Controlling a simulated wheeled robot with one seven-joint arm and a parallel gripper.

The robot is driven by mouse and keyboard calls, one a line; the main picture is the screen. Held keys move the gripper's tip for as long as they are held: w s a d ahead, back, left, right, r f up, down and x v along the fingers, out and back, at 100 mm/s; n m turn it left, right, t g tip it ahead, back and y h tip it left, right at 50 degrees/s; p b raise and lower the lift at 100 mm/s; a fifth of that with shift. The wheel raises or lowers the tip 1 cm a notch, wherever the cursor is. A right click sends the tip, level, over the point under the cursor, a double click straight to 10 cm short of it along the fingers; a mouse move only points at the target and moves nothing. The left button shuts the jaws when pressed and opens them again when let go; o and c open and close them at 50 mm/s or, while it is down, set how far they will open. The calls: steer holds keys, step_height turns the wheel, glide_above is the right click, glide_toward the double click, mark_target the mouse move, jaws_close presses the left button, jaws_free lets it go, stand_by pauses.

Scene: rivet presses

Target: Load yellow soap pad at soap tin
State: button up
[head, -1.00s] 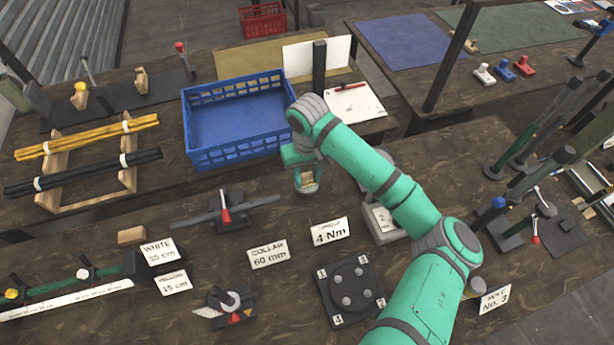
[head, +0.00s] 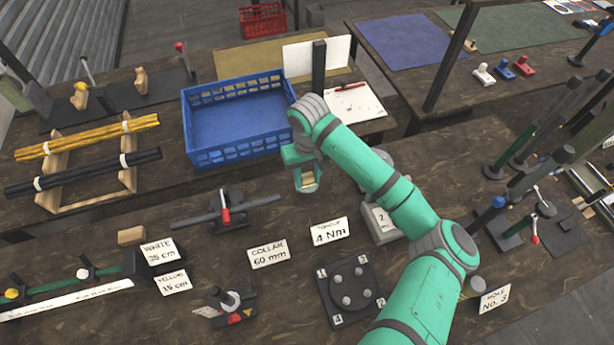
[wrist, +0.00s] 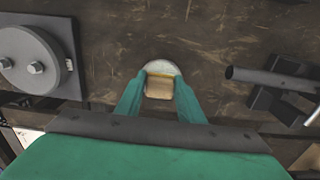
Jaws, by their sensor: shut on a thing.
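My gripper (head: 308,182) is shut on a small tan block (wrist: 159,88), which appears to be the soap pad. A yellowish strip shows along the block's far edge in the wrist view. A pale grey round rim (wrist: 162,67), which looks like the soap tin, shows just beyond the block and between my fingertips. The block hides most of this round thing, and I cannot tell whether the two touch. In the head view my gripper is low over the bench, in front of the blue crate's right corner.
The blue crate (head: 190,135) stands behind and left of my gripper. A grey device (head: 381,224) is close on the right, partly behind my arm. A clamp with a red handle (head: 225,215) lies to the left. The 4 Nm card (head: 329,232) stands in front.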

mark_target(307, 177)
steer(key=shift+a+r, duration=0.15)
steer(key=shift+r, duration=2.45)
steer(key=shift+w+r, duration=0.15)
steer(key=shift+r, duration=0.7)
steer(key=shift+a, duration=0.1)
